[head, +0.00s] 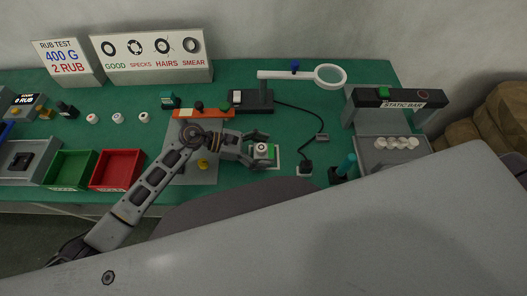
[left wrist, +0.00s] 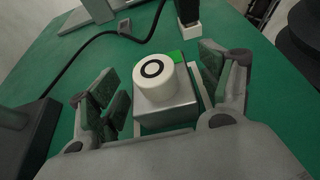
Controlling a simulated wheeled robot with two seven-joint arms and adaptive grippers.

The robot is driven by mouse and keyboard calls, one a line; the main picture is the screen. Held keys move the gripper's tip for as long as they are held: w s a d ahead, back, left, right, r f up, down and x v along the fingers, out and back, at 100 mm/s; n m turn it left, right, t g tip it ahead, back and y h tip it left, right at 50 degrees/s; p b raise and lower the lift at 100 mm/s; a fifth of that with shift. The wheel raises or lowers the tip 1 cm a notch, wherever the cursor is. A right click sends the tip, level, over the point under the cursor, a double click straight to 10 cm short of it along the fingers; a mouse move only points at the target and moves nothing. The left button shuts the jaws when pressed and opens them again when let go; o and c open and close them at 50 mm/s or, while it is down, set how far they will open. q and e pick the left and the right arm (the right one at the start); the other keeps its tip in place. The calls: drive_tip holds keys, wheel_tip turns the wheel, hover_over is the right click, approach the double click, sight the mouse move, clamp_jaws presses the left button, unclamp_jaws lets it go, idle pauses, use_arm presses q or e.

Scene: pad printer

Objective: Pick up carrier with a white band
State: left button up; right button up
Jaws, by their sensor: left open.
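My left gripper (head: 262,148) is open, with its fingers on either side of a silver block that carries a white round piece. In the left wrist view the gripper (left wrist: 160,100) straddles the silver block (left wrist: 168,112), and the fingers look apart from it. The white round piece (left wrist: 157,78) on top has a black ring printed on its face. Small white round pieces (head: 117,117) stand in a row at the left; I cannot tell whether any has a white band. My right gripper is not in view.
A green tray (head: 94,153) and a red tray (head: 140,154) stand at the left front. A magnifier (head: 330,75) with a cable stands behind the gripper. The static bar (head: 402,98) stands over several white pieces (head: 397,142) at the right. Dark bottles stand nearby.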

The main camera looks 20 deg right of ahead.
use_arm(q)
drive_tip(key=shift+s+d+f, duration=0.1)
drive_tip(key=shift+d+f, duration=0.05)
drive_tip(key=shift+d, duration=0.05)
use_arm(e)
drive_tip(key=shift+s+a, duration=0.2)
use_arm(q)
drive_tip(key=c, duration=1.2)
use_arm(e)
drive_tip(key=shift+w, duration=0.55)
use_arm(q)
drive_tip(key=shift+o, duration=0.2)
